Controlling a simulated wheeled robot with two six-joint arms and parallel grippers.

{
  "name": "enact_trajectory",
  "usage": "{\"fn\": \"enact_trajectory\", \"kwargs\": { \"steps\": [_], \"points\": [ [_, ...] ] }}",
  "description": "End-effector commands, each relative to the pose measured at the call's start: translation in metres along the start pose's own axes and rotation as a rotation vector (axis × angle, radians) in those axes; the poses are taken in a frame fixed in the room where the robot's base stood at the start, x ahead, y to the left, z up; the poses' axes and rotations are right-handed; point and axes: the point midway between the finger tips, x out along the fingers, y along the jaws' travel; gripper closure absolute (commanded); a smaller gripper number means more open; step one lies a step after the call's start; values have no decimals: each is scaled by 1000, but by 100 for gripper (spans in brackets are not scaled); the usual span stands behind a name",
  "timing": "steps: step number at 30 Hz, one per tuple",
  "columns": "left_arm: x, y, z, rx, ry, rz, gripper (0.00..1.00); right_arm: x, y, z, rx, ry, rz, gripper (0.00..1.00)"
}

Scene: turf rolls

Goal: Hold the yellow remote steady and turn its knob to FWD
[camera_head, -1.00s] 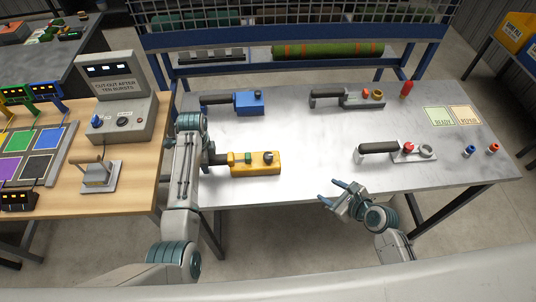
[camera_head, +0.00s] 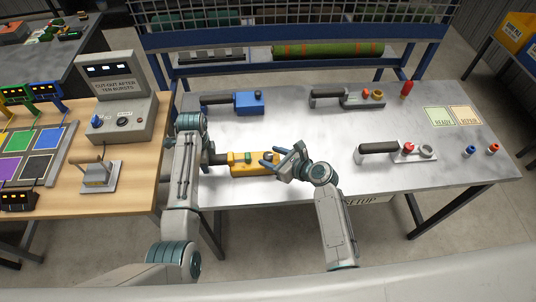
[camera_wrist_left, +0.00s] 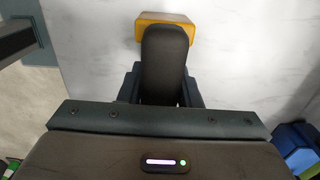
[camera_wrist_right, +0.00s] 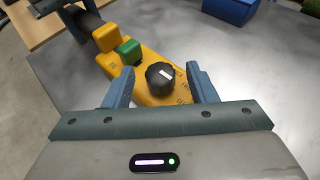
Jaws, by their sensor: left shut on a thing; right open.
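The yellow remote (camera_head: 240,170) lies on the metal table's near left part, also seen in the right wrist view (camera_wrist_right: 150,95). Its black handle (camera_wrist_left: 165,55) is between the fingers of my left gripper (camera_wrist_left: 162,85), which is shut on it. My right gripper (camera_head: 271,156) is open over the remote's right end. In the right wrist view its fingers stand either side of the black knob (camera_wrist_right: 159,77), with gaps; I cannot tell their height. The knob's white mark points to the upper right. A green button (camera_wrist_right: 129,52) sits behind the knob.
A blue remote (camera_head: 249,103) lies behind the yellow one. Two grey handled tools (camera_head: 350,98) (camera_head: 398,152) lie to the right. A grey cut-out box (camera_head: 122,115) stands on the wooden table at left. The table's middle is clear.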

Motion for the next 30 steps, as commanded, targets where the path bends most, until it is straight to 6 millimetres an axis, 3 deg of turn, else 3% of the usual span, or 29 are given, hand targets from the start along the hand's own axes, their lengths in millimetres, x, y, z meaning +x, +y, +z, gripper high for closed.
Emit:
{"fn": "enact_trajectory", "kwargs": {
  "steps": [6,15,16,23,30],
  "points": [
    [1,0,1,0,-1,0,100,21,0,0,1,0,0,48],
    [1,0,1,0,-1,0,100,23,0,-1,0,0,-1,48],
    [1,0,1,0,-1,0,100,23,0,-1,0,0,-1,50],
    [1,0,1,0,-1,0,100,23,0,-1,0,1,-1,93],
    [1,0,1,0,-1,0,100,23,-1,-1,-7,1,16,93]
  ]
}}
